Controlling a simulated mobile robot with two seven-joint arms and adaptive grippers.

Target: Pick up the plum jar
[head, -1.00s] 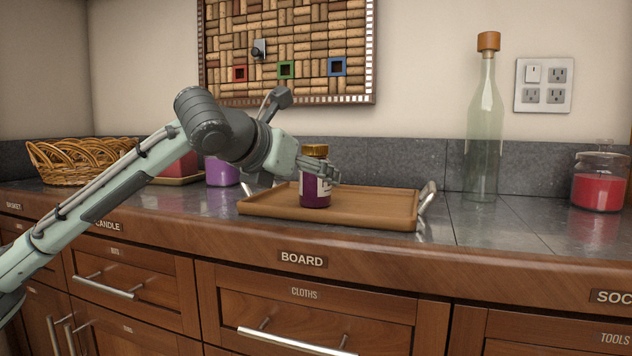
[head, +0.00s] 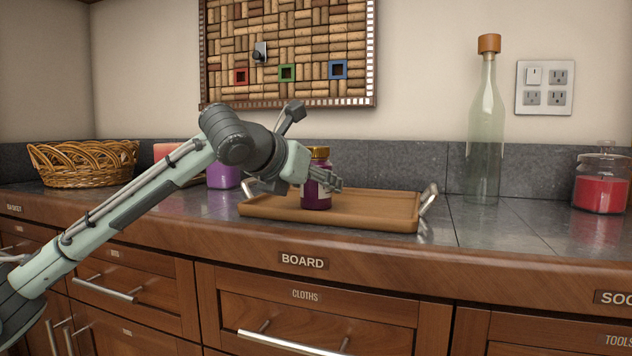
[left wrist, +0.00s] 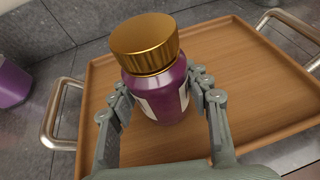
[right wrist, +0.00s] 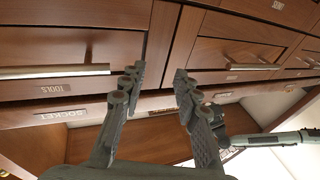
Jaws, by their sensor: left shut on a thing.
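The plum jar (head: 316,195) is purple with a gold lid and a pale label. It stands upright at the tray's left part in the head view. In the left wrist view the jar (left wrist: 160,90) sits between the two fingers, its lid toward the camera. My left gripper (head: 326,184) is shut on the jar's sides; it also shows in the left wrist view (left wrist: 162,100). Part of the jar is hidden behind the fingers in the head view. My right gripper (right wrist: 153,85) is open and empty, facing the drawer fronts.
The wooden tray (head: 375,208) has metal handles and is otherwise bare. A wicker basket (head: 80,165) and a purple candle (head: 223,174) stand to the left. A tall glass bottle (head: 484,140) and a red candle jar (head: 600,185) stand to the right.

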